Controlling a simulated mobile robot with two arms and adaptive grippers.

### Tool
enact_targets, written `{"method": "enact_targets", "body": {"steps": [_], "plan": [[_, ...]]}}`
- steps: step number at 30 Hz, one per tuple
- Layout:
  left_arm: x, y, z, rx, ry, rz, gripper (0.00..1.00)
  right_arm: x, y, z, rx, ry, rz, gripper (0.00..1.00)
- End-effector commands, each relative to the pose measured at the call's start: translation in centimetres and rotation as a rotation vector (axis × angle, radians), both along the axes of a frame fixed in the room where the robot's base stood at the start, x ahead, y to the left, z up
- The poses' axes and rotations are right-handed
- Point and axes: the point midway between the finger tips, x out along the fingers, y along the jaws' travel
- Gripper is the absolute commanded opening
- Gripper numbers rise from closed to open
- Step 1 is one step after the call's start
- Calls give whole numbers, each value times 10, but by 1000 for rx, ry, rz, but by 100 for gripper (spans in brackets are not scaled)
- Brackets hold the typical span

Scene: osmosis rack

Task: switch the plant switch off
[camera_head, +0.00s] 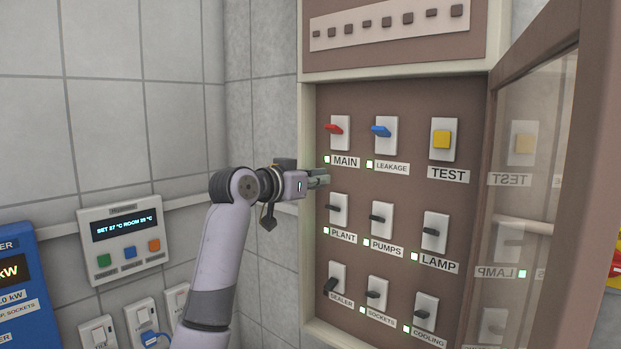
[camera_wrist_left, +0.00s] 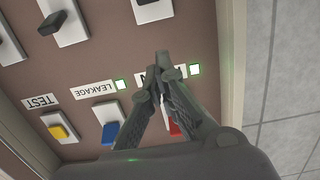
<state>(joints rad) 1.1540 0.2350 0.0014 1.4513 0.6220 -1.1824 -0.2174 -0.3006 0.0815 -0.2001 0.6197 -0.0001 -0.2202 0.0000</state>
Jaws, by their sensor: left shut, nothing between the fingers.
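The plant switch (camera_head: 338,208) is a white plate with a dark lever, in the left column of the panel's middle row in the head view. The lever points out to the left, and the small lamp beside its PLANT label (camera_head: 343,236) is lit. My left gripper (camera_head: 321,178) is shut and empty, just above the plant switch and below the MAIN label. No contact with the switch shows. In the left wrist view, which is upside down, the closed fingertips (camera_wrist_left: 158,66) are between the MAIN row and a white plate (camera_wrist_left: 152,10) at the top edge, likely the plant switch.
The red main switch (camera_head: 337,129) and blue leakage switch (camera_head: 382,131) are above. The glazed cabinet door (camera_head: 548,150) stands open at right. A thermostat (camera_head: 123,242) hangs on the left wall.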

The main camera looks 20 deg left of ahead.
Motion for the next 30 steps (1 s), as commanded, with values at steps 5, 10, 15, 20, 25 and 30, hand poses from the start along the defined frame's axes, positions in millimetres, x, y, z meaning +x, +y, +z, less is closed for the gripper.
{"method": "enact_targets", "body": {"steps": [5, 10, 15, 20, 25, 30], "plan": [[32, -12, 1, -1, 3, -2, 0, 0, -1, 16, -1, 0, -1, 40], [45, -16, -15, 1, 3, 1, 0, 0, -1, 20, -1, 0, -1, 40], [35, -13, -32, 1, 0, 1, 0, 0, -1, 19, -1, 0, -1, 40], [31, -11, -40, 1, -1, 1, 0, 0, -1, 19, -1, -1, -1, 40], [31, -11, -41, 1, 0, 1, 0, 0, 0, 19, 0, -1, -1, 40], [31, -11, -41, 1, 0, 0, 0, 0, 0, 19, 0, -1, -1, 40]]}}
